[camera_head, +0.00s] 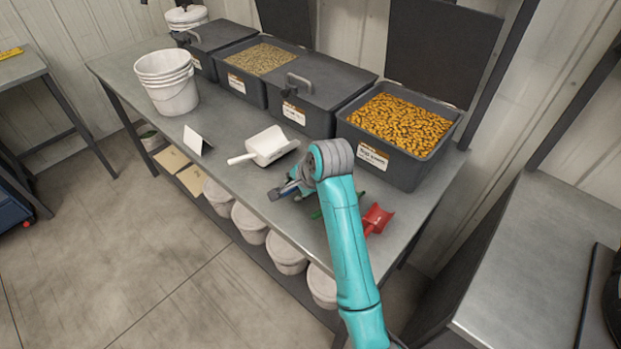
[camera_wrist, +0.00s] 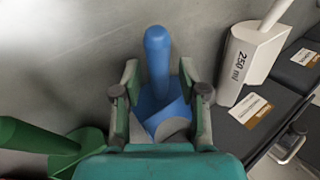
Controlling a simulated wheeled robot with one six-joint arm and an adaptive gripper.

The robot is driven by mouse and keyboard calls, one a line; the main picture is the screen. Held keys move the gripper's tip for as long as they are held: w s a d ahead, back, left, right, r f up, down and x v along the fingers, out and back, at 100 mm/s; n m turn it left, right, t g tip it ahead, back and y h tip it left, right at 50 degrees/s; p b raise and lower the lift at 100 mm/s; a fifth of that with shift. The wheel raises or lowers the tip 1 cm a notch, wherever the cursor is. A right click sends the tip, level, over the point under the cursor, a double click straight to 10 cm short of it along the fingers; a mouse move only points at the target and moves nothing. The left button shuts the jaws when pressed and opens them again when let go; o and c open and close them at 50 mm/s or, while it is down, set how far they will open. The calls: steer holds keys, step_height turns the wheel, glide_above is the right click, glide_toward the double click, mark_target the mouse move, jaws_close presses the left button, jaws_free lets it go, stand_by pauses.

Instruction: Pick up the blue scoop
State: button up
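The blue scoop (camera_wrist: 157,52) shows in the middle of the wrist view, its rounded handle pointing up the picture and its bowl lower, partly hidden by my gripper. My gripper (camera_wrist: 159,76) is open, with one finger on each side of the scoop and visible gaps beside the handle. I cannot tell how far the fingertips are above or around it. In the head view my gripper (camera_head: 291,188) is low over the workbench (camera_head: 225,168), and my arm hides most of the scoop.
A green scoop (camera_wrist: 32,137) lies left in the wrist view. A white 250 ml scoop (camera_wrist: 252,58) is on the right; it also shows in the head view (camera_head: 267,146). A red scoop (camera_head: 377,219) lies beside my arm. Bins (camera_head: 398,165) line the back; a white bucket (camera_head: 170,95) stands left.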

jaws_close()
step_height(320, 180, up, 10)
stand_by(0.6)
steer(key=shift+c, duration=2.3)
jaws_free()
jaws_close()
